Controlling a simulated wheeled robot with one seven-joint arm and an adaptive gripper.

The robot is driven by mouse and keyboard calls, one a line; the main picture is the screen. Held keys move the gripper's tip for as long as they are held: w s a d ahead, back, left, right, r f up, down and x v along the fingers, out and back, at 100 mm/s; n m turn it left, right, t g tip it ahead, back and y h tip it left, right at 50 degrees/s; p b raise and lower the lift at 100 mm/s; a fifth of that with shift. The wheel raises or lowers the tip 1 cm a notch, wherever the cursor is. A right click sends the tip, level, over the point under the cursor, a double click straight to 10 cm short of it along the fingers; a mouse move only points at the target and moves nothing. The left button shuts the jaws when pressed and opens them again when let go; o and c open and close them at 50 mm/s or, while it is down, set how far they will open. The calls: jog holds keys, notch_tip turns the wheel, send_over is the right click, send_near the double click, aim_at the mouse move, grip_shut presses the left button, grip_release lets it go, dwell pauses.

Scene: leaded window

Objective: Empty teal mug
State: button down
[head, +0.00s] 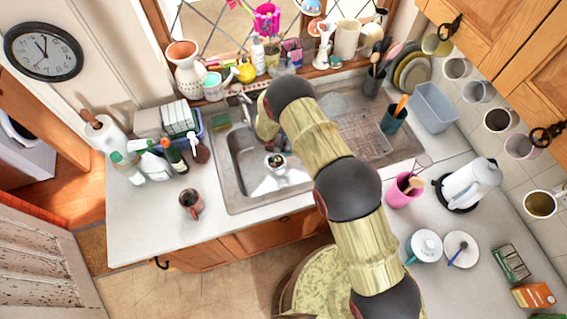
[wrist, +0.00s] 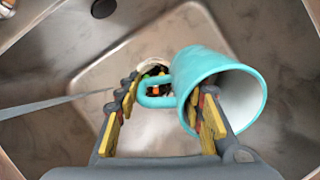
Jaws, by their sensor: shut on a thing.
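In the wrist view, the teal mug (wrist: 207,64) is tipped on its side over the sink basin, its mouth facing right and toward the camera. Its white inside (wrist: 240,98) shows no contents in the visible part. My gripper (wrist: 162,112) is shut on the mug. One finger is left of the handle and the other is at the mug's wall near the rim. The exact contact is partly hidden. In the head view my arm hides the gripper and the held mug.
A small white pot with dark and orange bits (wrist: 152,66) is in the steel sink (head: 242,185), also seen in the head view (head: 275,163). The drainboard (head: 362,135) is right of the basin.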

jog(key=shift+w+d+p, duration=0.1)
jog(key=shift+w+p, duration=0.05)
jog(key=shift+p, duration=2)
jog(key=shift+w+f+g+p, duration=0.25)
jog(key=shift+g+p, duration=0.25)
jog(key=shift+p, duration=0.25)
jog(key=shift+p, duration=0.35)
jog(key=shift+w+d+f+g+b, duration=0.15)
jog(key=shift+w+f+g+b, duration=0.15)
jog(key=shift+g+b, duration=0.15)
jog(key=shift+f+y+b, duration=0.1)
jog(key=shift+y+b, duration=0.2)
jog(key=shift+w+r+g+b, duration=0.25)
jog(key=shift+r+g+b, duration=0.15)
jog(key=shift+r+g, duration=0.45)
jog(key=shift+w+r+g+b, duration=0.25)
jog(key=shift+r+g+b, duration=0.15)
jog(key=shift+r, duration=0.7)
